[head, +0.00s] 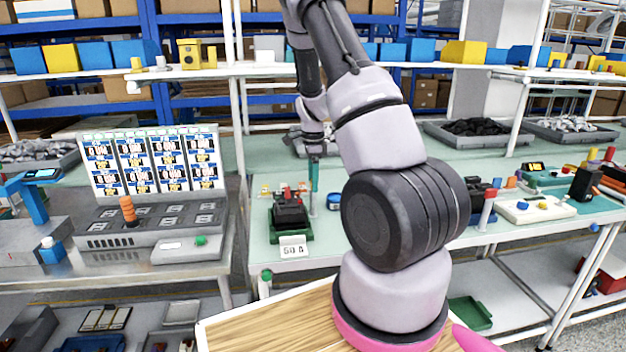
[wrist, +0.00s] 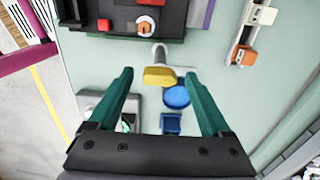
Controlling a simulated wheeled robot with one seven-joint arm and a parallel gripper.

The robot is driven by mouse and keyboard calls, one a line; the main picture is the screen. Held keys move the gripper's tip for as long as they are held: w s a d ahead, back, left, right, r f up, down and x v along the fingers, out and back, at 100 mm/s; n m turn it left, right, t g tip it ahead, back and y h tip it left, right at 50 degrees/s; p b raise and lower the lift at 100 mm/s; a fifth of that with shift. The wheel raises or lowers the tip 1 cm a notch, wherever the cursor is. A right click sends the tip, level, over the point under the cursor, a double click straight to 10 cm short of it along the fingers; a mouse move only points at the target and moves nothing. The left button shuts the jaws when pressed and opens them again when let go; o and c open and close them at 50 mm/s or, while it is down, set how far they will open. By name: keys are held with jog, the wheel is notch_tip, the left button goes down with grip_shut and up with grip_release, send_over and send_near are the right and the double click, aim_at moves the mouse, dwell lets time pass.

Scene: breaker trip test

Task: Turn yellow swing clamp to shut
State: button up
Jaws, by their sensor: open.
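The yellow swing clamp, a small yellow block (wrist: 160,77) beside a grey post, shows in the wrist view at the middle, near the tips of my fingers. A blue round knob (wrist: 176,97) sits just below it. My gripper (wrist: 157,76) has two green fingers spread wide, with the yellow block seen between their tips. I cannot tell the height gap or any contact. In the head view my gripper (head: 314,176) points down over the bench beside a black device on a green base (head: 290,216). The yellow clamp is too small to make out there.
In the wrist view a black device (wrist: 130,17) with red parts lies above the clamp, a blue block (wrist: 171,123) below, and a rail with an orange block (wrist: 244,55) at right. In the head view a label panel (head: 150,160) stands left; more devices stand right.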

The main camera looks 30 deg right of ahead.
grip_shut()
jog(key=shift+n, duration=0.4)
jog(key=n, duration=1.7)
dwell(0.4)
